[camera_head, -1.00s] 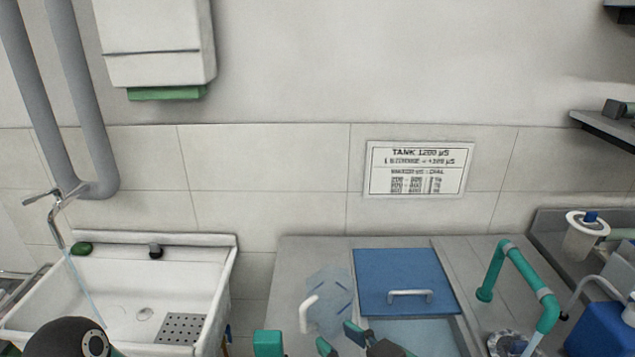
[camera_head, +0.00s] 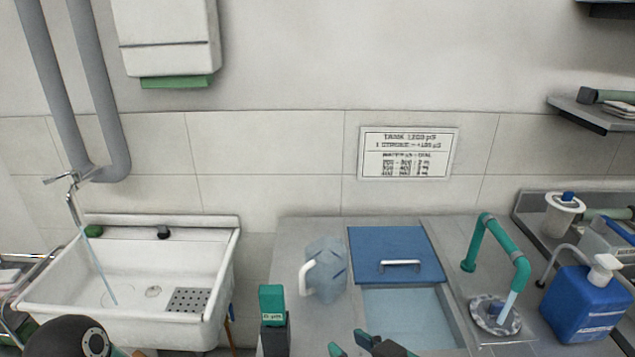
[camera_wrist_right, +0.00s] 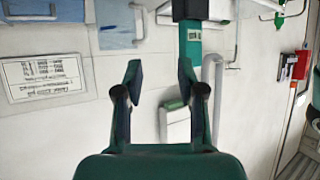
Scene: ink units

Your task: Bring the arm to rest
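My right gripper (camera_head: 349,346) shows at the bottom edge of the head view, in front of the counter with the open tank. In the right wrist view the same gripper (camera_wrist_right: 160,75) has its two dark green fingers spread apart, with nothing between them. My left arm shows only as a dark rounded link at the bottom left of the head view; its gripper is out of view. A clear jug (camera_head: 327,270) with a white handle stands on the counter (camera_head: 292,235), apart from my right gripper. A teal-topped handheld meter (camera_head: 272,303) stands upright left of the gripper.
A blue lid (camera_head: 395,245) lies beside the tank's water (camera_head: 405,315). A teal pipe (camera_head: 505,240) and a blue canister (camera_head: 585,303) stand to the right. At left is a white sink (camera_head: 150,262) with water running from its tap. A wall sign (camera_head: 408,153) hangs above the counter.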

